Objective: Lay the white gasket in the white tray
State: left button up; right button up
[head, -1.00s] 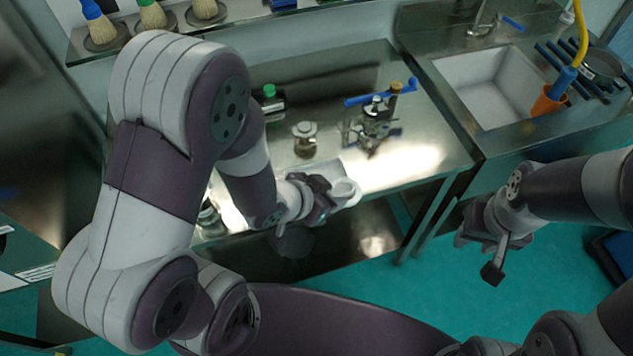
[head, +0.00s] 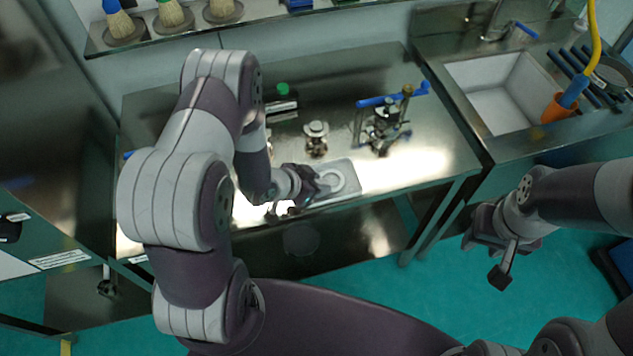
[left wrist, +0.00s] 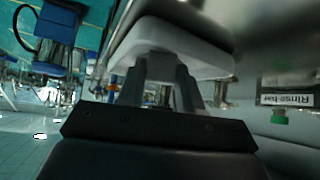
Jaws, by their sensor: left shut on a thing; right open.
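The white gasket (head: 342,181) is a pale ring seen over the white tray (head: 351,191), which lies near the front edge of the steel table. My left gripper (head: 322,187) is shut on the gasket at its left side. I cannot tell whether the gasket touches the tray floor. My right gripper (head: 486,260) is open and empty, off to the right in front of the table.
A small metal pot (head: 316,138) stands behind the tray. A metal device with a blue handle (head: 385,128) stands to the right of it. A sink (head: 505,92) with an orange cup (head: 556,108) is at the right. Brushes (head: 170,14) stand on the back shelf.

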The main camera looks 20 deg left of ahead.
pick_arm(q)
jog(key=o, duration=0.7)
jog(key=shift+s, duration=0.1)
jog(key=shift+r, duration=0.15)
jog(key=shift+s+a+r, duration=0.1)
jog(key=shift+a+r, duration=0.1)
jog(key=shift+r, duration=0.05)
jog(key=s+a+r+n+g+y+p, duration=0.15)
jog(key=s+a+r+y, duration=0.35)
jog(key=a+r, duration=0.5)
jog(key=s+d+r+n+g, duration=0.1)
jog(key=s+d+r, duration=0.1)
jog(key=s+d+r+n+g, duration=0.2)
jog(key=d+r, duration=0.1)
jog(key=s+d+r+n+g, duration=0.1)
jog(key=s+d+r+n, duration=0.1)
jog(key=s, duration=0.1)
jog(key=shift+s+d+r+g, duration=0.1)
jog(key=shift+d+r+g, duration=0.2)
jog(key=shift+d+g, duration=0.1)
